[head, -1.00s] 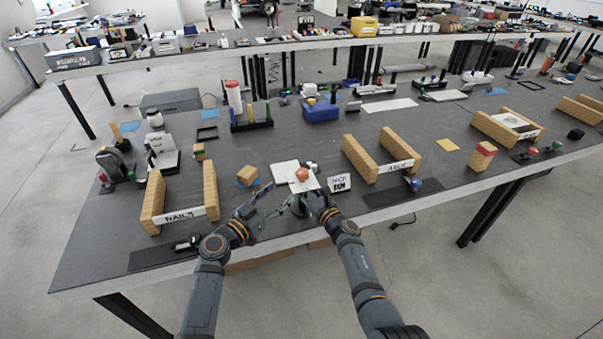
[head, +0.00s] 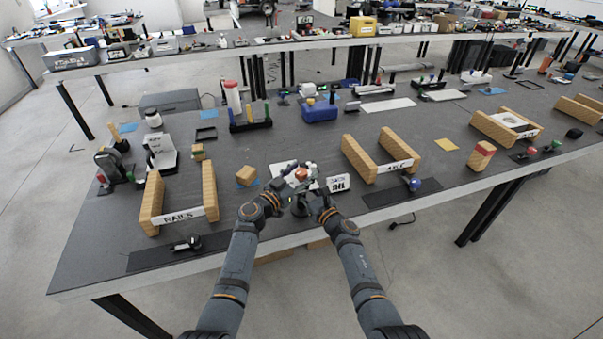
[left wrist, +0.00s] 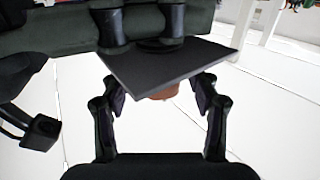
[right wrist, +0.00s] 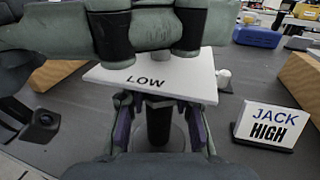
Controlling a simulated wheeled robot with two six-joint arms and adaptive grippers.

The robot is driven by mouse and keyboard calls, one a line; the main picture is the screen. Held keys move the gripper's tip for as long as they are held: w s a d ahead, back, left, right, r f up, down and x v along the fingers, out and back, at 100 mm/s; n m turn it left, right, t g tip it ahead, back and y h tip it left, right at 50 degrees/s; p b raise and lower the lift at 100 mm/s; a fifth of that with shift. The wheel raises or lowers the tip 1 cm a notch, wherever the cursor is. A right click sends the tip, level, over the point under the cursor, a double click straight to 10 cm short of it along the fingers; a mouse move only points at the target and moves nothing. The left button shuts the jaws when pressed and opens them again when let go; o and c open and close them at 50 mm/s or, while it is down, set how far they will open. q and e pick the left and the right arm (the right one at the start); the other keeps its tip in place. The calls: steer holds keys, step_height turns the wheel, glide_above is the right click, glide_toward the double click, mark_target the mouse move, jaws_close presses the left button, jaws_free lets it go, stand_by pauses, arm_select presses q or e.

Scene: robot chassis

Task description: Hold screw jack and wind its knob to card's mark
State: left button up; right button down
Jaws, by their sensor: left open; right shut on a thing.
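The screw jack stands at the front of the table, with a round orange-red knob (head: 301,174) on top. My right gripper (right wrist: 157,106) is shut on the jack's dark post (right wrist: 158,128), below a white plate (right wrist: 190,85) lettered LOW. My left gripper (head: 287,187) is at the jack in the head view. In the left wrist view its open fingers (left wrist: 158,88) are on either side of the knob (left wrist: 160,93), which a dark flat plate (left wrist: 170,62) partly covers; contact cannot be told. The card (right wrist: 270,127) reads JACK HIGH and stands right of the jack, also in the head view (head: 338,183).
A wooden block (head: 247,175) lies left of the jack. Wooden rails with a RAILS label (head: 183,214) are further left, and another pair of rails (head: 358,158) is to the right. Dark mats (head: 405,192) lie along the front edge. A blue box (head: 320,112) stands behind.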

arm_select(q)
steer(key=c, duration=1.2)
steer(key=shift+m+g+h, duration=0.4)
steer(key=shift+h, duration=0.1)
steer(key=shift+w+f+m+g+h, duration=0.1)
steer(key=shift+m+g+h, duration=1)
steer(key=shift+g, duration=0.35)
steer(key=shift+w+f+m+g+h, duration=0.1)
steer(key=shift+m+g+h, duration=1)
steer(key=shift+g, duration=0.35)
steer(key=shift+s, duration=0.1)
steer(key=shift+s+a+m+g, duration=0.1)
steer(key=shift+a+m+g, duration=0.05)
steer(key=shift+m+g, duration=0.2)
steer(key=shift+r, duration=0.1)
